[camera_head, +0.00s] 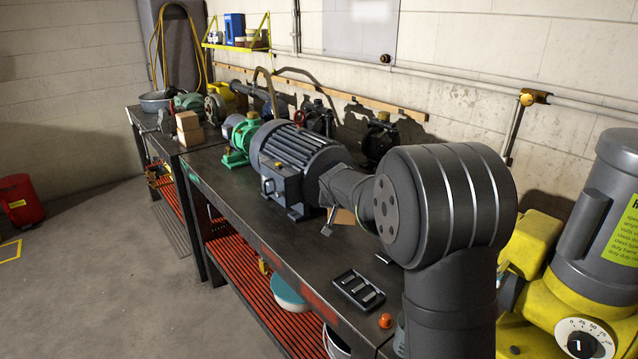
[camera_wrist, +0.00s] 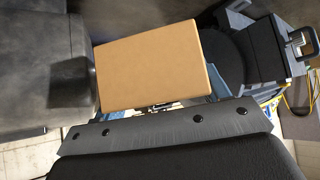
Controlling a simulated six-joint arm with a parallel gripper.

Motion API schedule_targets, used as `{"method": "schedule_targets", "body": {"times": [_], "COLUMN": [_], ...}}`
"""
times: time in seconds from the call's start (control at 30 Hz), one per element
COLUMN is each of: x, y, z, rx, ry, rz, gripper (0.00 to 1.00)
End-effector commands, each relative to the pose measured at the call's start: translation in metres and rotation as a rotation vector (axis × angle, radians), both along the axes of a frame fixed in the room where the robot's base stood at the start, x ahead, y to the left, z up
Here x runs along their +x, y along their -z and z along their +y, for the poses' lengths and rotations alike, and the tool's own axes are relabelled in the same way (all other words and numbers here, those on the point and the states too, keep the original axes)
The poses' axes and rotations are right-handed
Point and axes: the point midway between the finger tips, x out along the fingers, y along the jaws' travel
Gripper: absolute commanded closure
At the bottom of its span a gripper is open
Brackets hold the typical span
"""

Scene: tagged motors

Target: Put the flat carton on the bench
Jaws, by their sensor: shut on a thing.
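The flat carton (camera_wrist: 155,68) is a tan, box-shaped block that fills the upper middle of the wrist view. My gripper (camera_head: 333,214) is shut on it; in the wrist view the carton sits just ahead of the gripper's dark mount. In the head view only a small tan piece of the carton (camera_head: 344,217) shows beside the fingers, with the rest hidden behind my arm. The bench (camera_head: 290,255) is a long dark worktop below my gripper. I cannot tell whether the carton touches it.
A large grey motor (camera_head: 300,160) and a green pump (camera_head: 241,140) stand on the bench beyond my gripper. A black tray (camera_head: 358,290) and an orange knob (camera_head: 386,321) lie nearer. Bare worktop lies along the front edge.

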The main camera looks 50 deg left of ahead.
Motion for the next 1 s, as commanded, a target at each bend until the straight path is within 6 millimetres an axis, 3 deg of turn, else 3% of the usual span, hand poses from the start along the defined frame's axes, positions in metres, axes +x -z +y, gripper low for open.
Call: {"method": "schedule_targets", "body": {"times": [0.2, 0.5, 1.0], "x": [-0.022, -0.024, -0.023], "y": [0.032, 0.085, 0.13], "z": [0.016, 0.018, 0.018], "rx": [0.0, -0.001, 0.003], "ry": [-0.058, -0.064, -0.062], "rz": [0.0, -0.001, -0.002], "gripper": [0.63, 0.63, 0.63]}}
